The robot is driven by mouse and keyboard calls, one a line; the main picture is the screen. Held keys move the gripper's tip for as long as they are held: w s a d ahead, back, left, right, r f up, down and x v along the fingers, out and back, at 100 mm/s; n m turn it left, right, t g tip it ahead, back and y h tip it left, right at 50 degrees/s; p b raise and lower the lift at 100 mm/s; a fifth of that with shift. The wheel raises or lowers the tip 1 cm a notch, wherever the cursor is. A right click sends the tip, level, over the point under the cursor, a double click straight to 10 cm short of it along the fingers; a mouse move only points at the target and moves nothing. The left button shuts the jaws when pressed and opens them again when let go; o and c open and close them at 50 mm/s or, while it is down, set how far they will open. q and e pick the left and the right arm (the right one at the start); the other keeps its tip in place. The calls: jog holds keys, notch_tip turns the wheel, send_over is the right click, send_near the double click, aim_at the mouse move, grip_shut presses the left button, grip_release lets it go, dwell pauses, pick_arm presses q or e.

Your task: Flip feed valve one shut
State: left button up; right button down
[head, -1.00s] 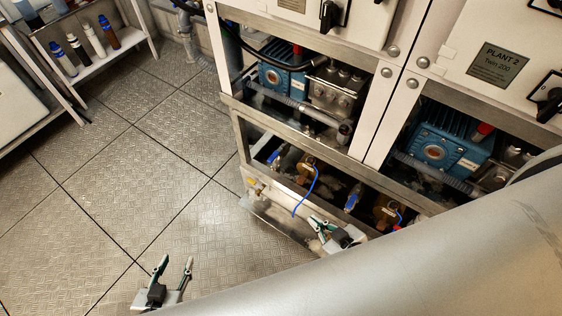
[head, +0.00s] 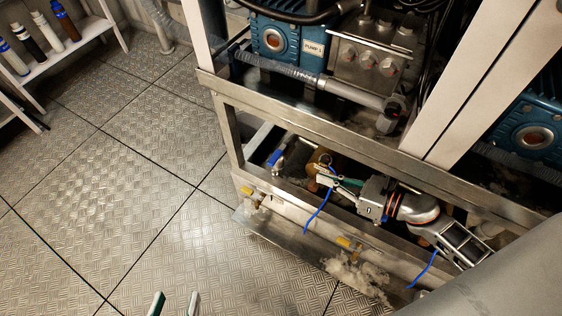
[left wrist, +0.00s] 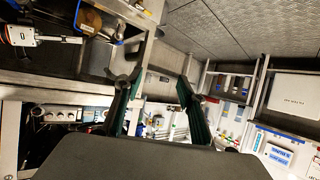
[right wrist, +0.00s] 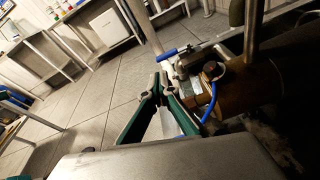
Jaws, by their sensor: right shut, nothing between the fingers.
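The feed valve with a blue lever (head: 275,157) is at the left end of the lower bay, under the pump labelled PUMP 1. In the right wrist view its blue lever (right wrist: 172,54) sticks out to the left from the metal valve body, just beyond the fingertips. My right gripper (head: 325,177) reaches into this bay from the right, shut and empty, beside the brass fitting (right wrist: 238,92). A small gap shows between its tips and the lever; contact cannot be told. My left gripper (head: 174,298) is open and empty over the floor, low in the head view; its spread fingers show in the left wrist view (left wrist: 160,68).
A steel frame rail (head: 310,125) runs above the bay, and a lower ledge (head: 300,205) runs along its front. A thin blue cable (head: 318,212) hangs over the ledge. The chequered floor (head: 130,190) to the left is clear. A bottle shelf (head: 58,58) stands far left.

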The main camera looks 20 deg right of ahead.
jog(key=d+f+n, duration=0.1)
jog(key=w+f+n, duration=0.1)
jog(key=n, duration=0.1)
jog(key=shift+d+g, duration=0.35)
jog(key=shift+g, duration=0.05)
pick_arm(q)
jog(key=shift+s, duration=0.1)
pick_arm(e)
jog(key=b, duration=0.1)
send_near(278, 153)
notch_tip(278, 153, down, 3)
jog(key=a, duration=0.2)
pick_arm(q)
jog(key=shift+w+d+r, duration=0.3)
pick_arm(e)
jog(key=w+a, duration=0.2)
jog(key=a, duration=0.1)
jog(key=shift+w, duration=0.35)
pick_arm(q)
jog(key=shift+s, duration=0.1)
jog(key=shift+a+f, duration=0.1)
